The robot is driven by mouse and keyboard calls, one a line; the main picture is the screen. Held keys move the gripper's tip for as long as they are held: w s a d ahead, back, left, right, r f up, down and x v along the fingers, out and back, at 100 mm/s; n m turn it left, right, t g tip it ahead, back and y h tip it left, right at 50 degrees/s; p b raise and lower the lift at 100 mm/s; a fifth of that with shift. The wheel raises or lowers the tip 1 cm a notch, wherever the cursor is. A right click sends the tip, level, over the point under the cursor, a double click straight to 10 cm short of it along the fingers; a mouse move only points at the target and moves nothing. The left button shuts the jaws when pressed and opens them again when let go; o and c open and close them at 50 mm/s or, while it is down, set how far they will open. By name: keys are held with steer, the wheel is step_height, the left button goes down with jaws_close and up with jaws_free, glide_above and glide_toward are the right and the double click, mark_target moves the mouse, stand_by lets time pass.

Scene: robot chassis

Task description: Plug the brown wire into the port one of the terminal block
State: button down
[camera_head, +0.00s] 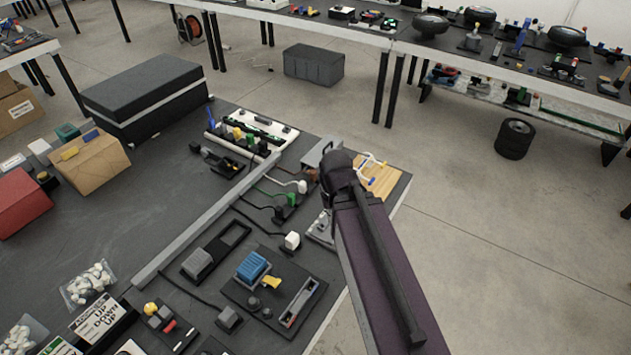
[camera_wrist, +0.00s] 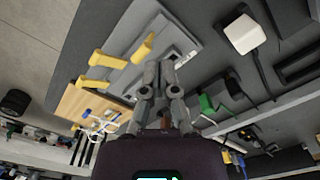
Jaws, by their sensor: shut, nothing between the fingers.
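My gripper (camera_wrist: 160,66) is shut and empty in the wrist view, its two grey fingertips close together over a grey plate (camera_wrist: 185,43). In the head view my arm covers most of the gripper and the board's right end. A small brown piece (camera_head: 312,174) shows just left of my wrist there; I cannot tell whether it is the brown wire's plug. White and blue wires (camera_head: 371,162) lie by a wooden block (camera_head: 385,180), which also shows in the wrist view (camera_wrist: 82,103). I cannot make out the terminal block or its port one for certain.
A green plug (camera_head: 292,199) and a white plug (camera_head: 292,241) with cables stand left of my arm.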

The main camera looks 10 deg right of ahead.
stand_by(0.4)
steer(key=c, duration=0.8)
jaws_free()
steer(key=shift+w, duration=0.15)
steer(key=shift+o, duration=0.4)
steer(key=shift+w+r, duration=0.15)
steer(key=shift+w, duration=0.2)
step_height(320, 180, up, 6)
steer(key=f+n+p, duration=0.1)
steer(key=n+p, duration=0.5)
steer(key=n, duration=0.3)
glide_above(314, 171)
steer(key=shift+r, duration=0.25)
steer(key=shift+f, duration=0.15)
step_height(314, 171, down, 8)
steer(key=b, duration=0.8)
steer(key=shift+f+b, duration=0.15)
steer(key=shift+b, duration=0.25)
